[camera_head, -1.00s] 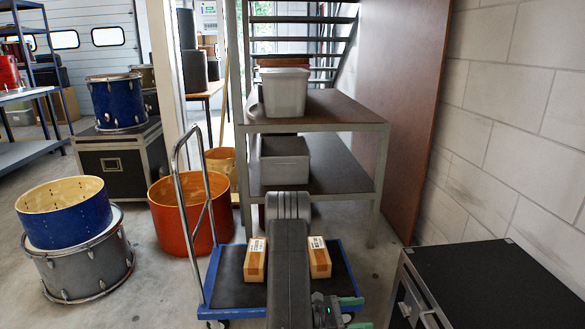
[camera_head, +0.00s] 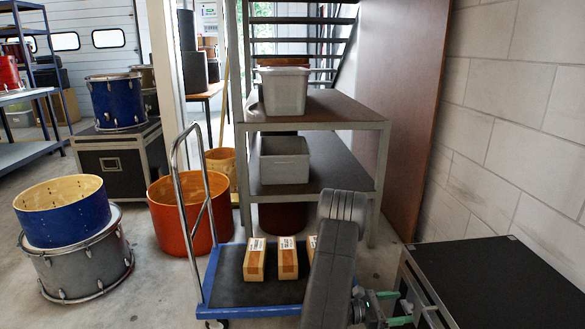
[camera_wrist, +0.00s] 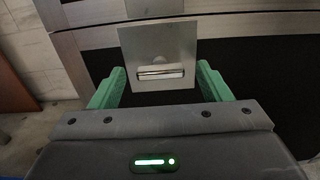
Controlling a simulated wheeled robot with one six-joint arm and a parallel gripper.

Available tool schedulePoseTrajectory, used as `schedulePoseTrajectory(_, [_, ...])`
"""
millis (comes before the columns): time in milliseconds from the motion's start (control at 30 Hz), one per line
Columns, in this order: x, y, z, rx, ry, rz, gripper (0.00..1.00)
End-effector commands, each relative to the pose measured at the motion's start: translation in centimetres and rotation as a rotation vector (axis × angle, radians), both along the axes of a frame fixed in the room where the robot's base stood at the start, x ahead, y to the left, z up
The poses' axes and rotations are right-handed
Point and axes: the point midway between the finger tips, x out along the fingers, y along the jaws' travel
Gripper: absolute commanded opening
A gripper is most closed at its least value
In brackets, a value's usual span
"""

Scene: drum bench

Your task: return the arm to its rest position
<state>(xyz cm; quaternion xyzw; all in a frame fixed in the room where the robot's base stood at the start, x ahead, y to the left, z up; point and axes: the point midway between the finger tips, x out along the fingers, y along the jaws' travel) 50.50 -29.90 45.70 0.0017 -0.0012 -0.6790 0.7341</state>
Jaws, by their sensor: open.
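My gripper (camera_head: 403,307) is low at the right in the head view, beside the near side of the black case (camera_head: 490,285). Its green fingers also show in the wrist view (camera_wrist: 160,72), spread apart with nothing held between them. Beyond the fingers, the wrist view shows the case's side with a metal latch plate (camera_wrist: 158,48). I cannot tell whether the fingers touch the case. My dark arm slants across the lower middle of the head view and hides part of the cart.
A blue-edged cart (camera_head: 228,292) carries three small cardboard boxes (camera_head: 287,262); my arm partly covers the right one. A shelf rack (camera_head: 330,125) with grey bins (camera_head: 284,160) stands behind. Drums (camera_head: 62,212) stand at left. A block wall (camera_head: 510,120) closes the right.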

Motion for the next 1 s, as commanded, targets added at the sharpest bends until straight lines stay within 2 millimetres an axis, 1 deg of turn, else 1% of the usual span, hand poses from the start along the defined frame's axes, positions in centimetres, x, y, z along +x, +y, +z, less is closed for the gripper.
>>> schedulePoseTrajectory(33, [0.0, -1.0, -0.2, -0.001, -0.002, -0.004, 0.71])
schedulePoseTrajectory(67, [0.0, -1.5, -0.2, -0.001, -0.001, -0.005, 0.71])
schedulePoseTrajectory(133, [0.1, -1.4, 0.4, -0.004, 0.054, 0.002, 0.71])
schedulePoseTrajectory(367, [0.2, -1.3, 0.4, -0.02, 0.255, 0.001, 0.71])
schedulePoseTrajectory(400, [0.2, -0.4, 0.2, -0.02, 0.252, 0.005, 0.71])
schedulePoseTrajectory(500, [0.1, 1.3, 0.2, -0.02, 0.248, 0.005, 0.71])
schedulePoseTrajectory(1000, [-0.5, 8.9, 0.2, -0.02, 0.246, 0.005, 0.71])
